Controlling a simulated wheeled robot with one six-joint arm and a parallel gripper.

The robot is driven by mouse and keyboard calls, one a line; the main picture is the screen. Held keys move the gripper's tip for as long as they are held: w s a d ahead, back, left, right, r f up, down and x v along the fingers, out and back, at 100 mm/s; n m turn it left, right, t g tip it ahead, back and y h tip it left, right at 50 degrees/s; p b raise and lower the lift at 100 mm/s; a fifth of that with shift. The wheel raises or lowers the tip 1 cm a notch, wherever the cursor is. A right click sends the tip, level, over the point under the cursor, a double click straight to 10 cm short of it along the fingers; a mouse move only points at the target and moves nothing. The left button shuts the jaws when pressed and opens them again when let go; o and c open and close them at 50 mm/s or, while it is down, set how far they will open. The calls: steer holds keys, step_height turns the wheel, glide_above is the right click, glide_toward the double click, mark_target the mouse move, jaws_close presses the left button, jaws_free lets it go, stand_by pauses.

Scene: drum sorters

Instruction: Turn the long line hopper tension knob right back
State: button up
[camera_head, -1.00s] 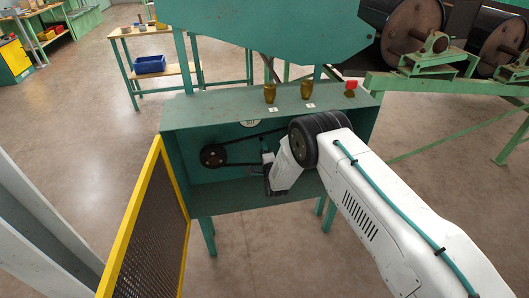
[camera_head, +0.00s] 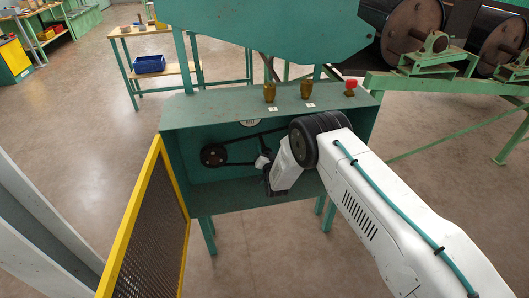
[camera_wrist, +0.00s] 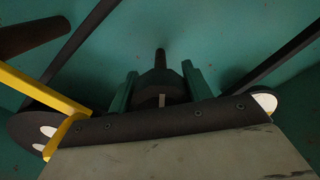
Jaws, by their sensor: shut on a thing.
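The long line hopper (camera_head: 265,30) is the big green body above an open green box. Its tension knob (camera_wrist: 160,82) shows in the wrist view as a dark round piece with a pale mark, a dark rod rising behind it. Teal uprights stand on both sides of the knob. My gripper (camera_head: 267,180) reaches into the box from the right and is shut on the knob. My wrist hides most of the knob in the head view, and the contact itself is partly hidden in the wrist view.
A dark belt runs around a pulley (camera_head: 213,155) left of my gripper. The open yellow-framed mesh guard (camera_head: 140,220) stands at the left front. Two brass pieces (camera_head: 270,92) and a red button (camera_head: 351,84) sit on the box's top ledge.

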steer(key=n, duration=0.4)
steer(key=shift+f+n, duration=0.15)
steer(key=shift+n, duration=0.25)
steer(key=n, duration=0.5)
steer(key=shift+d, duration=0.15)
steer(key=n, duration=1)
steer(key=shift+d, duration=0.15)
steer(key=n, duration=1)
steer(key=shift+r, duration=0.2)
steer(key=n, duration=0.5)
steer(key=shift+r+n, duration=0.1)
steer(key=shift+n, duration=2.5)
